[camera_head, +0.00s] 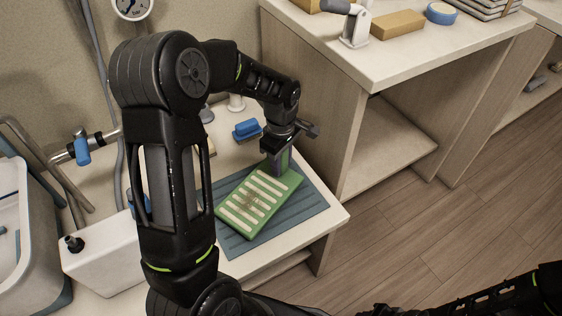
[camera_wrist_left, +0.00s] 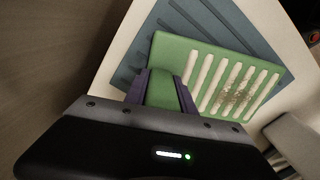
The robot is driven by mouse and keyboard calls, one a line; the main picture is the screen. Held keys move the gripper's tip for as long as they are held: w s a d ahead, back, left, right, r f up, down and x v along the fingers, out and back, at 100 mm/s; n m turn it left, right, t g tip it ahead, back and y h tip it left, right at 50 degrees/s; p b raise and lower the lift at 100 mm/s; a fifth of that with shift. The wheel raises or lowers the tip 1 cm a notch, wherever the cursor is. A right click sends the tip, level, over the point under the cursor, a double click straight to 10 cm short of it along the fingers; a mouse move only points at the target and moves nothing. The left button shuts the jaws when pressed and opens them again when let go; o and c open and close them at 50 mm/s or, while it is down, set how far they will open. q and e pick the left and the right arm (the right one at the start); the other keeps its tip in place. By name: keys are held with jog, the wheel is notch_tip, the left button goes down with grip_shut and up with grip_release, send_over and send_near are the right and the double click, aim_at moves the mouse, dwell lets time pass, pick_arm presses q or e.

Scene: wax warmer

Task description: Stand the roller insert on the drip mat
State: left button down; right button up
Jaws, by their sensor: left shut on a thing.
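The roller insert (camera_head: 255,203) is a green slab with a row of pale slots and a brownish patch near its middle. It lies nearly flat over the blue-grey drip mat (camera_head: 306,208), slanted across it; I cannot tell whether it touches. My left gripper (camera_head: 281,160) is shut on the insert's narrow green end at its far side. The left wrist view shows the fingers (camera_wrist_left: 161,92) on both sides of that end, with the slotted face (camera_wrist_left: 232,84) beyond and the ribbed mat (camera_wrist_left: 217,22) behind. My right gripper is not in view.
A blue block-like item (camera_head: 247,129) stands behind the mat on the pale counter. A white tank (camera_head: 100,262) and a basin (camera_head: 22,235) are at the left. A wooden shelf unit (camera_head: 385,120) stands at the right. The counter's front right corner is clear.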

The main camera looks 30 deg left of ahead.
pick_arm(q)
jog(key=shift+f, duration=0.35)
dwell(0.4)
jog(key=c, duration=1)
grip_release()
jog(key=shift+o, duration=0.2)
jog(key=shift+r, duration=0.2)
jog(key=shift+r+p, duration=2.85)
jog(key=shift+r, duration=1)
notch_tip(320, 180, up, 8)
jog(key=shift+f+p, duration=0.1)
jog(key=shift+p, duration=0.35)
